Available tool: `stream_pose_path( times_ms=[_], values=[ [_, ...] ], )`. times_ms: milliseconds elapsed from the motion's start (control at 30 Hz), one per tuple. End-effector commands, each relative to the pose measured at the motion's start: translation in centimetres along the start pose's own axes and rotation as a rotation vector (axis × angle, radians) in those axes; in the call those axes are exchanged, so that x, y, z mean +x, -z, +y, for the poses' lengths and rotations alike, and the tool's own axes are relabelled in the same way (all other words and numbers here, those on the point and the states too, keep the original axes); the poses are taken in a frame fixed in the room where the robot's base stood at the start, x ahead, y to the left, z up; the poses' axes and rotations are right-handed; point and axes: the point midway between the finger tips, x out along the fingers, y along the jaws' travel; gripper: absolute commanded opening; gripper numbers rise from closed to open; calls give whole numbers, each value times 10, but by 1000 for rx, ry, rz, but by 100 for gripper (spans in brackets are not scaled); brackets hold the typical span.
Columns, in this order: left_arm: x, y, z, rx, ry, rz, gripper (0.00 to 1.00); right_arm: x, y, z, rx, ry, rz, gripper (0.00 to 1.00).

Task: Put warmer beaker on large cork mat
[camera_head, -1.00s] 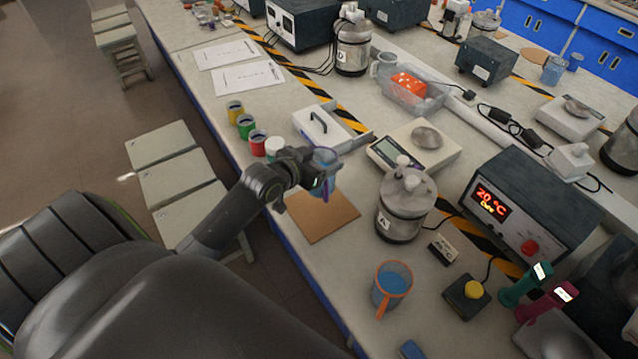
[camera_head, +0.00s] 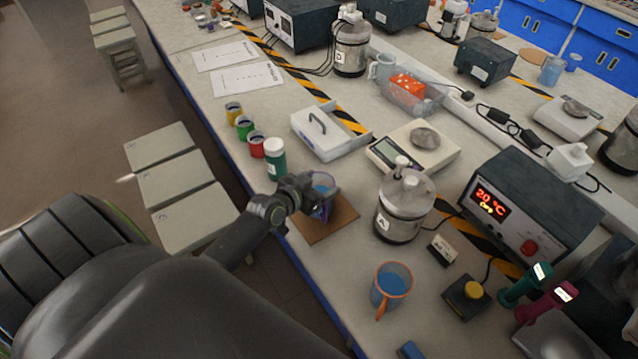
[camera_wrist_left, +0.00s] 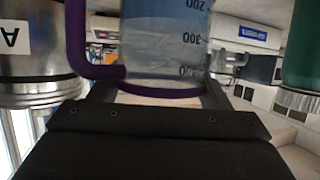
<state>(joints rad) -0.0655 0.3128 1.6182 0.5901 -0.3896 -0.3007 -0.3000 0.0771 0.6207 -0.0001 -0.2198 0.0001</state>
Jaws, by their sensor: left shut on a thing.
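My left gripper (camera_head: 314,196) is shut on a clear beaker (camera_head: 323,181) with a purple handle and blue liquid. It holds the beaker over the square brown cork mat (camera_head: 322,226); I cannot tell whether the beaker's base touches the mat. In the left wrist view the beaker (camera_wrist_left: 165,40) sits between the fingers, with volume marks and the purple handle on its left. A second beaker (camera_head: 391,287), with an orange rim and handle and blue liquid, stands on the bench to the right. My right gripper is not in view.
A metal-based vessel marked A (camera_head: 404,210) stands right of the mat. A green bottle with a white cap (camera_head: 275,158) stands behind the gripper, beside small colored jars (camera_head: 245,128). A scale (camera_head: 412,150) and white tray (camera_head: 325,132) lie farther back.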

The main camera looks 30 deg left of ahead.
Motion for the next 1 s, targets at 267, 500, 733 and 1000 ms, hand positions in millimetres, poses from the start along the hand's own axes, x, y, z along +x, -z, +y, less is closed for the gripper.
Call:
stream_pose_path(
  times_ms=[267,500,733,1000],
  values=[
    [1,-2,0,0,0,-1,92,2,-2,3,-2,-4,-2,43],
    [1,-2,0,0,0,-1,92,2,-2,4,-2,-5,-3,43],
    [-11,-1,-1,2,0,-1,92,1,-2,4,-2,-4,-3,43],
    [-57,-2,0,3,0,-2,92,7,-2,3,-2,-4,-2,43]
  ],
)
